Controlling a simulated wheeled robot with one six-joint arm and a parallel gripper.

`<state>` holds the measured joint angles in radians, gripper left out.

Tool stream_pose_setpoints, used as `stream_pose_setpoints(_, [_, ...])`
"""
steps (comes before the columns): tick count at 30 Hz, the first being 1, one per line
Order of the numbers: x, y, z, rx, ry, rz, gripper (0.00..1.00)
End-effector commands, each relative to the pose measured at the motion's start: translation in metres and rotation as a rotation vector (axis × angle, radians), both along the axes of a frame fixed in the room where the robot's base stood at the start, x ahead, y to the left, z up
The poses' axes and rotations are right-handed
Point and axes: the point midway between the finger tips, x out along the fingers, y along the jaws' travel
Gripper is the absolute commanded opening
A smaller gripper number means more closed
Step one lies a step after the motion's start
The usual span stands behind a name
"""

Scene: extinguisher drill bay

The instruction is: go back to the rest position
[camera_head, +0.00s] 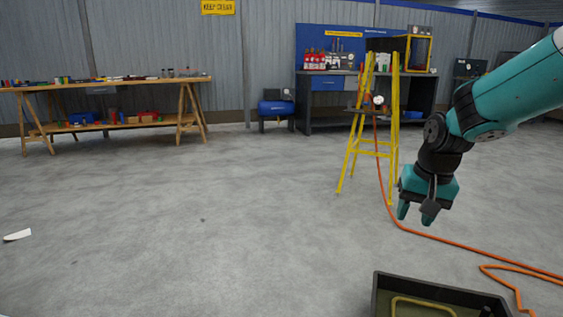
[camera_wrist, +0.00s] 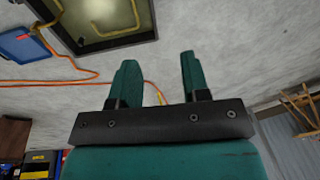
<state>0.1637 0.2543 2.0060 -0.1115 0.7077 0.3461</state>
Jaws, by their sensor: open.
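My gripper (camera_head: 416,212) is at the right of the head view, at the end of my teal and black arm. Its fingers point down and hang in the air above the concrete floor, in front of a yellow stand. In the wrist view my gripper (camera_wrist: 158,75) has its two teal fingers apart with nothing between them. It touches nothing that I can see.
A dark tray (camera_head: 376,300) lies below my gripper at the bottom edge. An orange hose (camera_head: 455,243) runs across the floor from the yellow stand (camera_head: 355,155). A wooden workbench (camera_head: 110,84) stands back left. The floor at centre and left is mostly clear.

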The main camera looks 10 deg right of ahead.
Motion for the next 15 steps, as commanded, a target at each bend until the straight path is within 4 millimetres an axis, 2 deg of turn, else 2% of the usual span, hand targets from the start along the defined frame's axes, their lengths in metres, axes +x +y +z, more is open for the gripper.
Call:
stream_pose_setpoints(1, [-0.021, 0.034, 0.018, 0.018, -0.009, 0.123, 0.43])
stream_pose_setpoints(3, [-0.054, 0.075, 0.033, 0.046, -0.017, 0.295, 0.43])
stream_pose_setpoints(6, [-0.104, 0.120, 0.047, 0.083, -0.027, 0.517, 0.43])
stream_pose_setpoints(9, [-0.152, 0.153, 0.056, 0.117, -0.038, 0.711, 0.43])
stream_pose_setpoints(15, [-0.246, 0.191, 0.066, 0.183, -0.059, 1.057, 0.43])
